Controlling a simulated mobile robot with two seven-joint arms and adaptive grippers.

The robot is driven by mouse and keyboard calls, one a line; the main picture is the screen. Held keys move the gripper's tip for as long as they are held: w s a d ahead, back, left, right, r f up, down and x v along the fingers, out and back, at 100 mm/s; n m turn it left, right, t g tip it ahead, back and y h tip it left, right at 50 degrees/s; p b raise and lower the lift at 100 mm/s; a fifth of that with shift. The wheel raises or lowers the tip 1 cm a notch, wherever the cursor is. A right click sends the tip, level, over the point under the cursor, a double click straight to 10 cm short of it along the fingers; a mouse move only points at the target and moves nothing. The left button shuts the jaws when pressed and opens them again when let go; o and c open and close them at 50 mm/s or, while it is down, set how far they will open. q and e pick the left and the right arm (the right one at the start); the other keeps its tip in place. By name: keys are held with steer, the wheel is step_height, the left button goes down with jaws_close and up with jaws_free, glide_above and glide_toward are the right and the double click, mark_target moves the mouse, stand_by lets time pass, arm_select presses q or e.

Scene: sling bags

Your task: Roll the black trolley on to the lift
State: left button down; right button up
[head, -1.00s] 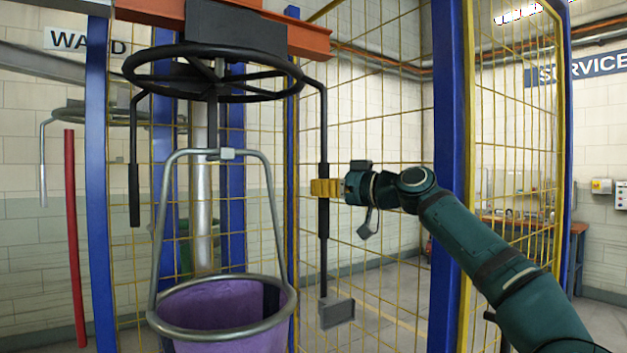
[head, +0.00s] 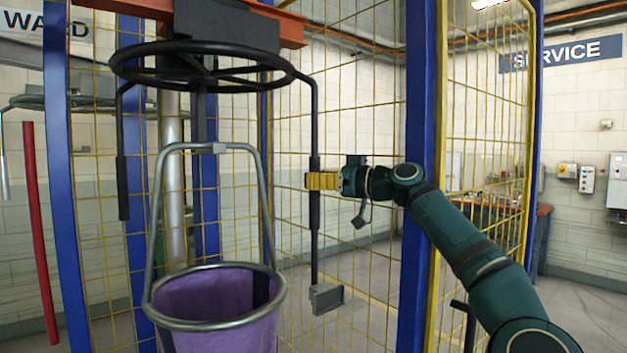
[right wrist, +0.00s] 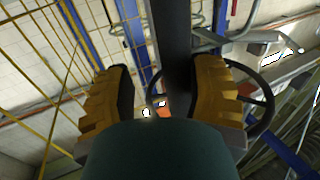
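The black trolley has a dark block (head: 226,27) at the orange overhead rail and a black ring (head: 203,70) below, with rods hanging down. A purple bag (head: 205,296) in a grey hoop frame hangs under it. My right gripper (head: 322,181) is at the dark sleeve of the right-hand rod. In the right wrist view, the black rod (right wrist: 170,60) stands between the spread fingers of the right gripper (right wrist: 162,85), close to the right finger, with a gap at the left one. My left gripper is out of view. I cannot tell which part is the lift.
Yellow mesh panels (head: 375,130) and blue posts (head: 422,180) stand behind the trolley and beside my right arm. A red pole (head: 40,235) and another ring stand at the left. "WARD" and "SERVICE" (head: 560,54) signs are on the walls. Open floor shows at lower right.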

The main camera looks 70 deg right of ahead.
steer(key=s+a, duration=0.2)
steer(key=s, duration=0.9)
steer(key=shift+s, duration=0.35)
stand_by(1.1)
